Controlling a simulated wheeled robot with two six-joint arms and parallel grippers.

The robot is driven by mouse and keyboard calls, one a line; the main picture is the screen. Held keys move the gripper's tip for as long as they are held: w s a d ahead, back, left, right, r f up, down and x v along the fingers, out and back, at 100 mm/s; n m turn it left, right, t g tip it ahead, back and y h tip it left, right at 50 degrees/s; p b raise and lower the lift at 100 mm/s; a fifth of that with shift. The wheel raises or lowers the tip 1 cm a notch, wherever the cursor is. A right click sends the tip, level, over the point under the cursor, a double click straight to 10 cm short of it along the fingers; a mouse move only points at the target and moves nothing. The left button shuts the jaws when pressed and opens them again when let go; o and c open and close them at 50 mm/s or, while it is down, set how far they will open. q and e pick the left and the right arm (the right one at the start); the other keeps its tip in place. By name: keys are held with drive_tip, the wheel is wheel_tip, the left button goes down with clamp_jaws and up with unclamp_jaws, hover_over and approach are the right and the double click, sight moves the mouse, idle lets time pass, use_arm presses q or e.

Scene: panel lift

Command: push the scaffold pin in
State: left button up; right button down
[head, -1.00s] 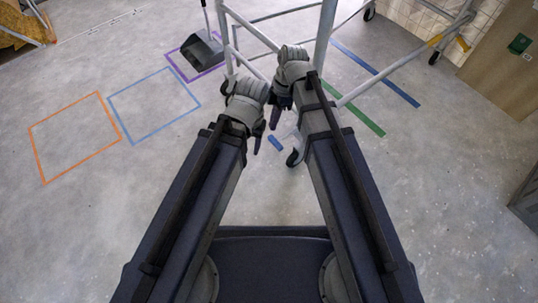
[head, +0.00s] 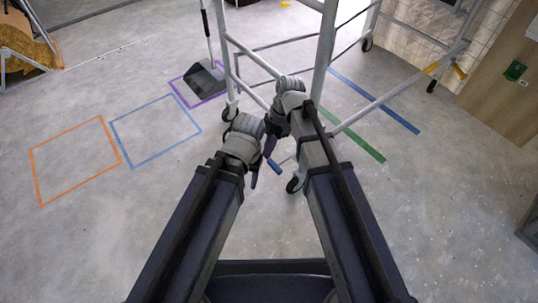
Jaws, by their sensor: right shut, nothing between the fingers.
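The scaffold (head: 325,50) is a pale metal tube frame on castors at the top centre of the head view. I cannot make out the scaffold pin; it is hidden by my arms or too small to see. My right gripper (head: 270,135) is shut and empty, in front of the near scaffold post in the picture. Whether it touches the scaffold cannot be told. My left gripper (head: 255,174) is just left of and below the right one; its fingers are small and dark, and their opening does not show.
A dustpan (head: 205,78) stands in a purple floor outline left of the scaffold. Blue (head: 155,131) and orange (head: 76,160) outlines mark clear floor at left. A castor (head: 294,184) is beside my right forearm. A wooden panel (head: 505,75) stands at right.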

sight(283, 160)
drive_tip(key=b+x, duration=1)
drive_tip(key=shift+w+d+r+p, duration=0.15)
drive_tip(key=shift+w+d+p, duration=0.25)
drive_tip(key=shift+w+d, duration=0.3)
drive_tip(key=shift+w+d+r+p, duration=0.15)
drive_tip(key=shift+w+d+p, duration=0.3)
drive_tip(key=shift+d, duration=0.5)
drive_tip(key=shift+w+d, duration=0.1)
drive_tip(key=shift+w, duration=0.05)
drive_tip(key=w+d, duration=0.1)
drive_tip(key=d, duration=0.1)
drive_tip(key=w+d, duration=0.2)
drive_tip(key=shift+w+d, duration=0.3)
drive_tip(key=shift+d, duration=0.1)
drive_tip(key=shift+s, duration=0.1)
drive_tip(key=shift+a, duration=0.1)
